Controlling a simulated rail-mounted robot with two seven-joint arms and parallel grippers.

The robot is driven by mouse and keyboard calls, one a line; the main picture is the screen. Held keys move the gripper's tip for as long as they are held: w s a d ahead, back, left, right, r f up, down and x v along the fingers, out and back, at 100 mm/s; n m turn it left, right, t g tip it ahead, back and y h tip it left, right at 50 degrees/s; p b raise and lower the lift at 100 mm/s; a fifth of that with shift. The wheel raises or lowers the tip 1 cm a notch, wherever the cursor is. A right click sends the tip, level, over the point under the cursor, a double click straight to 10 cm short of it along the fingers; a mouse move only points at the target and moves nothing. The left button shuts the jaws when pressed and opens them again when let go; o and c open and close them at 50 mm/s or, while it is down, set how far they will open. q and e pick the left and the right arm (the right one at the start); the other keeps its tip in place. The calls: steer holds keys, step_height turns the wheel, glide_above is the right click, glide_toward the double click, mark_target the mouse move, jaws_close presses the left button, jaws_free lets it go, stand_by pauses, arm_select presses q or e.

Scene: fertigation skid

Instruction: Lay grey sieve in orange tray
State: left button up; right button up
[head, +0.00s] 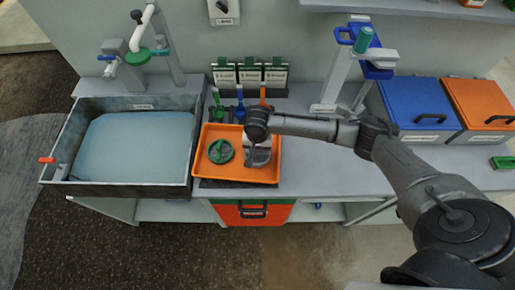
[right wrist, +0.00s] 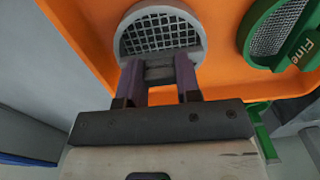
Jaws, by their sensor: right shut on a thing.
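The grey sieve (right wrist: 160,35) is round with a dark mesh and shows in the right wrist view over the orange tray. In the head view its grey edge (head: 262,158) shows below my right gripper (head: 258,143), in the right part of the orange tray (head: 210,172). My right gripper, seen in the right wrist view (right wrist: 160,85), is shut on the sieve's grey handle. I cannot tell whether the sieve touches the tray floor. A green sieve (head: 221,151) lies in the left part of the tray; in the right wrist view it reads "Fine" (right wrist: 300,45). My left gripper is not in view.
A water-filled basin (head: 135,145) is left of the tray. Green, blue and orange tools (head: 240,108) stand behind it, before several labelled packets (head: 250,76). Blue (head: 408,105) and orange (head: 482,102) lidded boxes stand at right. The counter right of the tray is partly clear.

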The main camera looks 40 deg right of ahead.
steer(key=shift+f, duration=0.15)
steer(key=o, duration=0.4)
steer(key=shift+f, duration=0.1)
steer(key=o, duration=0.5)
